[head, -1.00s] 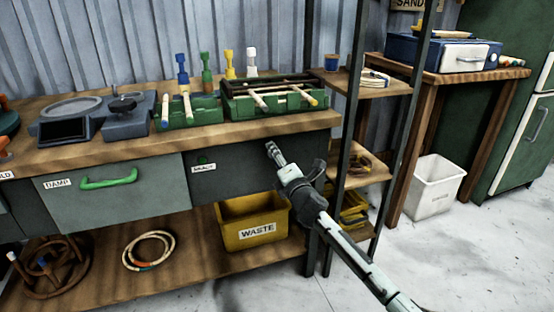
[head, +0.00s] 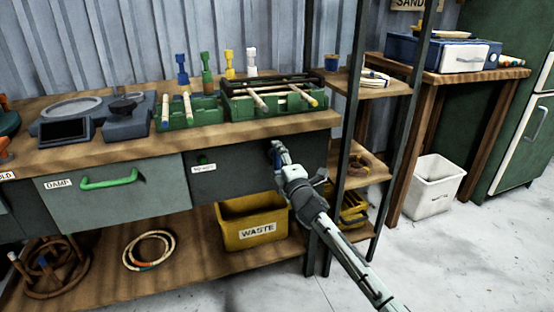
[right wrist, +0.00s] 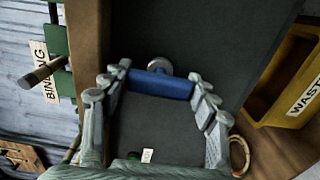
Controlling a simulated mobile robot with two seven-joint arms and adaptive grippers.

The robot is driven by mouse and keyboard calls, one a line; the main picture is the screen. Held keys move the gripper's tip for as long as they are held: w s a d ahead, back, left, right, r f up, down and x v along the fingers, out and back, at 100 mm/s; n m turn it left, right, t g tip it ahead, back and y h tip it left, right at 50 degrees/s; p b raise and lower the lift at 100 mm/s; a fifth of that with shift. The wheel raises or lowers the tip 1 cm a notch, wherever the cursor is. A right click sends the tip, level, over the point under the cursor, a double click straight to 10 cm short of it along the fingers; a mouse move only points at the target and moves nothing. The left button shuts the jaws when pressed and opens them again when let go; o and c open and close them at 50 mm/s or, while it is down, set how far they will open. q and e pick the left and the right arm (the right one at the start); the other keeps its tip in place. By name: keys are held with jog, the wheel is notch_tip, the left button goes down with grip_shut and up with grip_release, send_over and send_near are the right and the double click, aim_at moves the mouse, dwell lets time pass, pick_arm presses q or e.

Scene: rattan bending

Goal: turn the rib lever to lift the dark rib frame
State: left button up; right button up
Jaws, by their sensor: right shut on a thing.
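The rib lever (right wrist: 160,85) has a blue bar handle on a round grey boss, on the dark front panel of the bench. My right gripper (head: 278,156) is at that panel, below the bench top, with its fingers on both ends of the blue bar in the right wrist view. It is shut on the lever. In the head view the gripper mostly hides the lever. The dark rib frame (head: 258,83) appears to be the dark bars lying low over a green box at the bench's right end. My left gripper is out of view.
A drawer with a green handle (head: 109,178) is left of the lever. A yellow waste bin (head: 254,232) stands below on the lower shelf. A dark shelf post (head: 347,140) rises close to the right of my gripper. The floor at right is clear around a white bin (head: 435,187).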

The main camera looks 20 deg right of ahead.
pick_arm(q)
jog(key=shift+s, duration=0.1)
pick_arm(e)
jog(key=o, duration=1.2)
jog(key=shift+c, duration=0.2)
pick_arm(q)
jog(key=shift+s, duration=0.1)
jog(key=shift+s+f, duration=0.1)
pick_arm(e)
jog(key=s, duration=1.2)
jog(key=shift+d, duration=0.15)
jog(key=shift+f, duration=0.1)
